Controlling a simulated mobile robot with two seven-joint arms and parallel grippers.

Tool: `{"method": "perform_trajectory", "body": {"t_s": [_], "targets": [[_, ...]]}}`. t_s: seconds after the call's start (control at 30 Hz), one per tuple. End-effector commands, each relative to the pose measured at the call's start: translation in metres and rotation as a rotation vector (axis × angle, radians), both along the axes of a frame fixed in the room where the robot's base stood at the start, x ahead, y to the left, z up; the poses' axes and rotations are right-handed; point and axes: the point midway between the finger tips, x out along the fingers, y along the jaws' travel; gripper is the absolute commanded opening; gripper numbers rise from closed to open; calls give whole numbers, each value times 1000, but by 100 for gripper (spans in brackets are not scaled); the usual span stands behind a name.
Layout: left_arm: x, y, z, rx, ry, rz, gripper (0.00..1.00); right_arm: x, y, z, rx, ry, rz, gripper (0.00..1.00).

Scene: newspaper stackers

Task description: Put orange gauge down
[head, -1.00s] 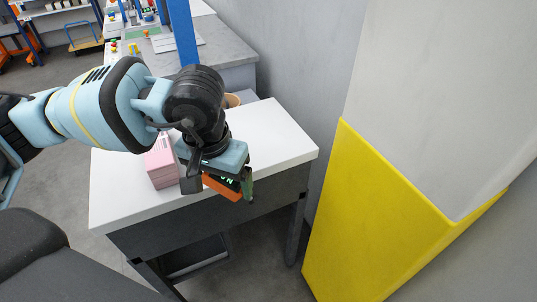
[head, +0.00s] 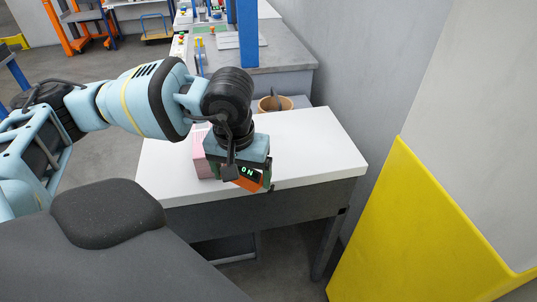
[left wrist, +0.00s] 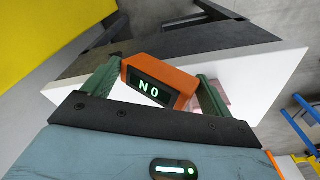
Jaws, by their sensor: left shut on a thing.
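The orange gauge (head: 248,184), with a dark display showing lit letters, is held between the fingers of my left gripper (head: 250,178). The wrist view also shows the gauge (left wrist: 177,77) between two green fingers, one on each side. In the head view it appears against the front edge of the white-topped table (head: 305,150). I cannot tell clearly whether it touches the tabletop. My right gripper is not in view.
A pink box (head: 201,158) stands on the table, just left of my left gripper and partly hidden by it. The tabletop's right part is clear. A tan round container (head: 275,104) is behind the table. A yellow-and-grey wall block (head: 420,235) stands at right.

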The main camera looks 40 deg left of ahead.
Motion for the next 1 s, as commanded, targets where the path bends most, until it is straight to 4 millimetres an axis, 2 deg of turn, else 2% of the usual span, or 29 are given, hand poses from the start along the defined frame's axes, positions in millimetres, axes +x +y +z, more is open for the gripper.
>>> {"method": "perform_trajectory", "body": {"t_s": [0.7,0.83,1.0], "targets": [[117,69,-11,0,-3,2,57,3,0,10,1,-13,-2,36],[130,76,-13,0,-1,0,57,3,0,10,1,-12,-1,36],[136,80,-14,0,-2,-1,57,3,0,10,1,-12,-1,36]]}}
